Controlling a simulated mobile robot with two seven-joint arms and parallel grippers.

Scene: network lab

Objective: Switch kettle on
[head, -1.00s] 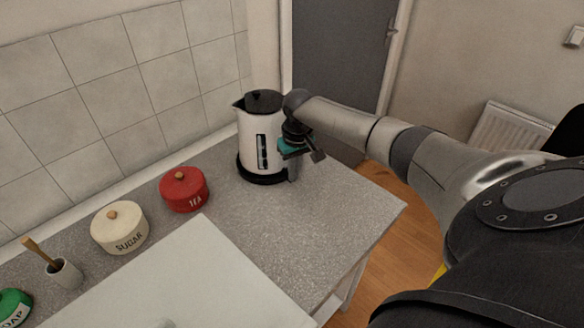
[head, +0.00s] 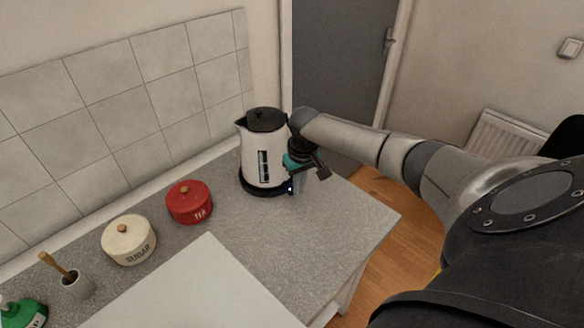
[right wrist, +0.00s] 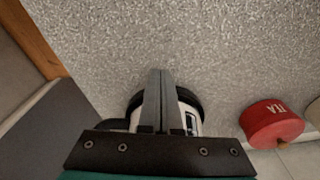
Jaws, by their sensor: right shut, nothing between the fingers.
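The kettle (head: 262,160) is white with a black lid and a dark water window. It stands upright on its black base on the grey counter. A small bluish light shows low on the kettle's right side, near my fingertips. My right gripper (head: 298,188) is shut and empty, pointing down just right of the kettle's lower part. In the right wrist view the shut fingers (right wrist: 160,75) cover part of the kettle (right wrist: 190,121) and its dark base. I cannot tell whether the fingertips touch it. My left gripper is out of view.
A red tea tin (head: 189,204), a cream sugar tin (head: 129,242), a pot with a brush (head: 76,284) and a green-topped soap container (head: 22,312) line the wall. A pale board (head: 205,290) lies in front. The counter's right part is clear up to its edge.

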